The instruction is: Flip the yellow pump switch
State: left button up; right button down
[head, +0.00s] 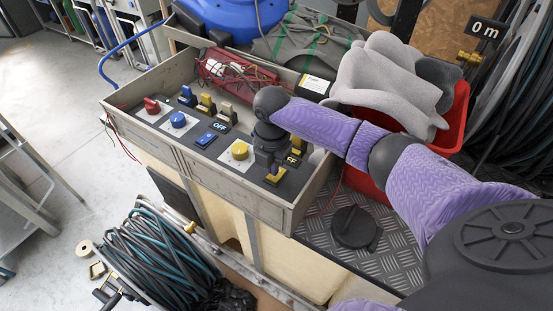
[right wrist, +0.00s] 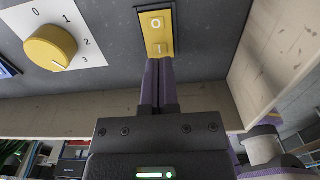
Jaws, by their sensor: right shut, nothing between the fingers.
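The yellow pump switch (head: 276,178) is a rocker near the front right corner of the control panel. In the right wrist view the yellow switch (right wrist: 156,28) carries an O at its top and an I at its lower end, in a black frame. My right gripper (head: 270,167) points down at the switch with its fingers shut and empty. In the right wrist view the gripper's tips (right wrist: 158,62) overlap the I end; I cannot tell whether they touch it. My left gripper does not show.
A yellow knob (head: 240,151) sits left of the switch, and a blue rocker (head: 206,139) lies further left. The panel's raised wooden rim (head: 270,208) borders it in front. A red crate (head: 455,118) with grey cloth stands at the right.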

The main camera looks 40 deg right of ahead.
jog(key=shift+f, duration=0.55)
